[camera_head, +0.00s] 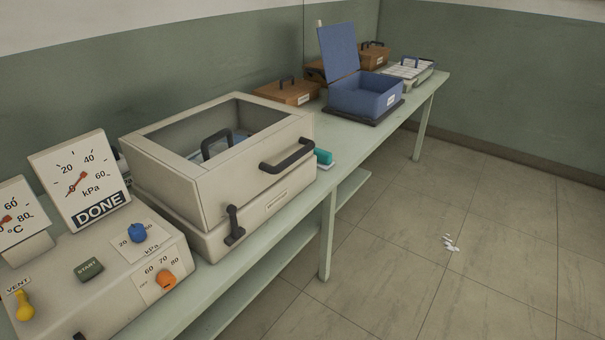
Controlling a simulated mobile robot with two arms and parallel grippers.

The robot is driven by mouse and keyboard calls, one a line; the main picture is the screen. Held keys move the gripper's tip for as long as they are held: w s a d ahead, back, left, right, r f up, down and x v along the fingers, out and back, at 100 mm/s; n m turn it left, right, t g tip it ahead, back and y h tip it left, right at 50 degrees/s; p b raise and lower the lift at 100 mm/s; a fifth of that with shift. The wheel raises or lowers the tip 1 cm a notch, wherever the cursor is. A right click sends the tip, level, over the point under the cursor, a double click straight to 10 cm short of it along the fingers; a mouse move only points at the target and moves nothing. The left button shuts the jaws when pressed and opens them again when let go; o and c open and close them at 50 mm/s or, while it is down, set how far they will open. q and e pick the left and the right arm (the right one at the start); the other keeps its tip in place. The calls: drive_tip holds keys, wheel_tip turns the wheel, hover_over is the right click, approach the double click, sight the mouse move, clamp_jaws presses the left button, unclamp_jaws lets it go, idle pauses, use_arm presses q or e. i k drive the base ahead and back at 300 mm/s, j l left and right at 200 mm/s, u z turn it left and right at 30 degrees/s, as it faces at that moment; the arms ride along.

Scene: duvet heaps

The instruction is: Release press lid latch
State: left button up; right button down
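The press (180,222) is a cream box on the pale green bench, with a windowed lid (185,135) that sits down on its base. A dark latch lever (234,225) stands roughly upright on the front face, across the seam of lid and base. A dark bar handle (288,156) is on the lid's front, to the right of the latch. Through the window I see a dark handle (215,142) over something bluish inside. Neither of my grippers is in view.
A control box (100,262) with gauges, a "DONE" sign (101,209) and knobs stands left of the press. A teal cylinder (323,157) lies at its right. An open blue box (365,97) and brown cases (286,93) stand farther along the bench (345,145). The floor in front is mostly clear.

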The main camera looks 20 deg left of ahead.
sight(232, 209)
drive_tip(key=i+l+u, duration=0.1)
drive_tip(key=u, duration=1.25)
